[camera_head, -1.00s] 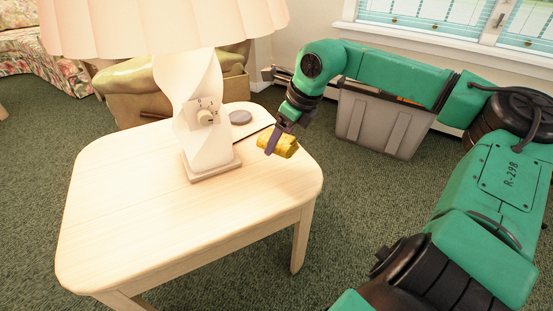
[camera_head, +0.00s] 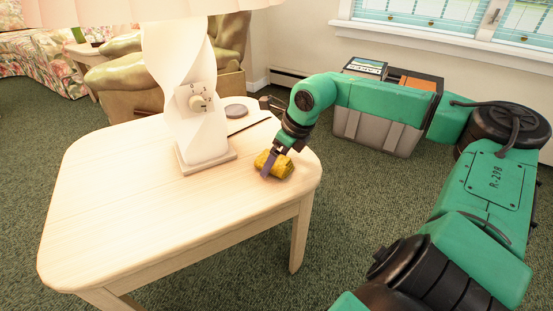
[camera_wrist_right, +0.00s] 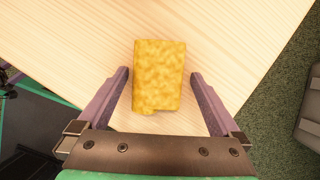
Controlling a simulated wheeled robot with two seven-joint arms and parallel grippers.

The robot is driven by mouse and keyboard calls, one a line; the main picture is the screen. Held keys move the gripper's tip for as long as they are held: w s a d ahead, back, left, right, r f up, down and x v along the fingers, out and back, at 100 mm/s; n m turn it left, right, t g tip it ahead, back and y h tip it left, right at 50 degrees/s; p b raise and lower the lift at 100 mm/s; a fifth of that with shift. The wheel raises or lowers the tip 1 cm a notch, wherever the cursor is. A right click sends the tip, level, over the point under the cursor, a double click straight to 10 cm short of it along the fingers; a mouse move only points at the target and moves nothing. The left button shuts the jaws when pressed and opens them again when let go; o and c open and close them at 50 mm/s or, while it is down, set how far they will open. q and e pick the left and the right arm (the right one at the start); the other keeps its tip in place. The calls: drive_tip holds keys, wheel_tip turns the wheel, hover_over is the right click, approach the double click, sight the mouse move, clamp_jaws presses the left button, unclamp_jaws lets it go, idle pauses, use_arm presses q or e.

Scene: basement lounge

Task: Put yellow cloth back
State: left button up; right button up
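The yellow cloth (camera_head: 279,164), a small mottled block-like piece, is at the right part of the pale wooden table (camera_head: 130,190), beside the lamp base. In the right wrist view the cloth (camera_wrist_right: 159,75) shows over the wood grain, near the table's edge. My right gripper (camera_head: 267,163) is down at the cloth; in the wrist view its two purple fingers (camera_wrist_right: 160,74) stand apart on either side, with a narrow gap at each side. I cannot tell whether the cloth's underside fully rests on the table. My left gripper is not in view.
A grey bin (camera_head: 375,132) stands on the carpet behind my right arm. The table's front left is clear.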

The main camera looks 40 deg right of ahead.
drive_tip(key=shift+r, duration=0.1)
drive_tip(key=shift+r, duration=0.25)
drive_tip(key=p+v, duration=0.2)
drive_tip(key=v, duration=0.9)
drive_tip(key=shift+s+r+p, duration=0.2)
drive_tip(key=shift+s+p, duration=0.1)
drive_tip(key=shift+d, duration=0.1)
